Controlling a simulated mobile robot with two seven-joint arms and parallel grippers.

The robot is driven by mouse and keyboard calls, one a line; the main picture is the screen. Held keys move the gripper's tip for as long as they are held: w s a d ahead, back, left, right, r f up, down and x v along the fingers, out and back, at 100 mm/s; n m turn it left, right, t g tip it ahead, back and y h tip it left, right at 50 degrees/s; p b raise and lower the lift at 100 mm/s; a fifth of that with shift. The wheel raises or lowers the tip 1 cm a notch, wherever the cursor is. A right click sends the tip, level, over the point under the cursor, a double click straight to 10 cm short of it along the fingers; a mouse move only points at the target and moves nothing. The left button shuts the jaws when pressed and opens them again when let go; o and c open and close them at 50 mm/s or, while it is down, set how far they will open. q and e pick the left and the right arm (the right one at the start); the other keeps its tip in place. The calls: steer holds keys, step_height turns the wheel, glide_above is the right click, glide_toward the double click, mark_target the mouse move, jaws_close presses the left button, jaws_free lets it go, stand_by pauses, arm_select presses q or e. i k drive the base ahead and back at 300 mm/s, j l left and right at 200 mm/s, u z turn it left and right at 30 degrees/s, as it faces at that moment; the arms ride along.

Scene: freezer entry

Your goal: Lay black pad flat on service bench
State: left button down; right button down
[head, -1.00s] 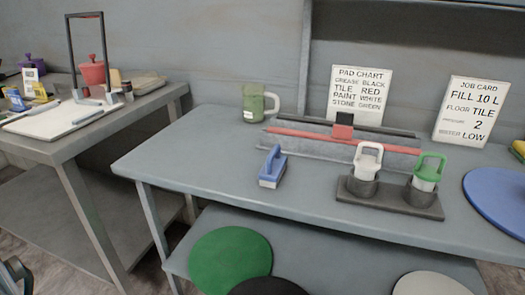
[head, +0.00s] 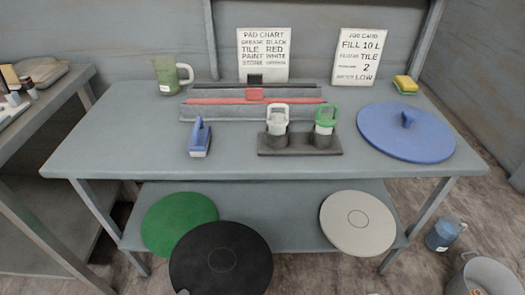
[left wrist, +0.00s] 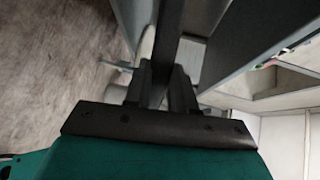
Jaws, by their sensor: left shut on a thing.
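The black pad (head: 221,262) is a round disc with a faint ring at its middle, low in the head view. It overlaps the front edge of the lower shelf and partly covers the green pad (head: 175,222). My left gripper (left wrist: 163,88) is shut on a thin dark edge in the left wrist view, the black pad (left wrist: 170,40) seen edge-on. In the head view only a small grey tip shows by the pad's lower edge. The service bench (head: 110,150) stands above the shelf. My right gripper is not in view.
The front left of the top is clear. A white pad (head: 357,222) lies on the shelf.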

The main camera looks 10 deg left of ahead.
mark_target(122, 127)
steer(key=k, duration=0.85)
